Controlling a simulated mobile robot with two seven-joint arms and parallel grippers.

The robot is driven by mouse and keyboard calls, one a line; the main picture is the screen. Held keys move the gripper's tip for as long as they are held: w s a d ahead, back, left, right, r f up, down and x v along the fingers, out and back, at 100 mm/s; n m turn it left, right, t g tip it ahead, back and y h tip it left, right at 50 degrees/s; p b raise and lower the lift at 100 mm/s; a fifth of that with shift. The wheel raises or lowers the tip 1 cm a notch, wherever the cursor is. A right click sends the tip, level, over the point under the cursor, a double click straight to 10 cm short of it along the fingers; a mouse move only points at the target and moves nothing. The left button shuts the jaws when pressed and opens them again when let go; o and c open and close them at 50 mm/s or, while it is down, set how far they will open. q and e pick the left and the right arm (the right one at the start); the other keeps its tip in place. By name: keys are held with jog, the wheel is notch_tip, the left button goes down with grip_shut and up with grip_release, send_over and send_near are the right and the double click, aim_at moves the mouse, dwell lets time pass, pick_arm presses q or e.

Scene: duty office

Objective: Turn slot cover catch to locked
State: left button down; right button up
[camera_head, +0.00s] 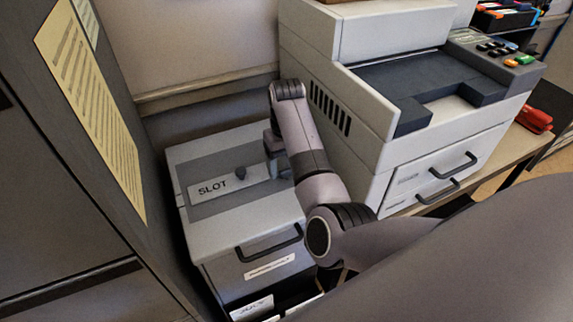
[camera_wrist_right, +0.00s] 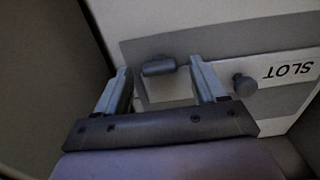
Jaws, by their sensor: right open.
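The slot cover is a pale plate marked SLOT (camera_head: 225,188) on a dark grey panel on top of a light grey box (camera_head: 185,155). A small dark knob (camera_head: 240,172) stands on the plate and also shows in the wrist view (camera_wrist_right: 244,86). The catch, a short dark grey bar (camera_wrist_right: 158,66), lies beside the plate's end in the wrist view. My right gripper (camera_head: 274,147) is over the panel. In the wrist view its open fingers (camera_wrist_right: 160,68) appear on either side of the catch, apart from it. Contact and lock position cannot be told. My left gripper is not in view.
A large printer-like machine (camera_head: 375,160) stands close on the right of the box. A dark cabinet (camera_head: 60,190) with a yellow notice (camera_head: 95,110) stands close on the left. The box has a front handle (camera_head: 270,245). A red stapler-like object (camera_head: 534,119) lies far right.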

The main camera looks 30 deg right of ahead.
jog(key=shift+f, duration=0.5)
jog(key=c, duration=1.1)
jog(key=shift+o, duration=0.2)
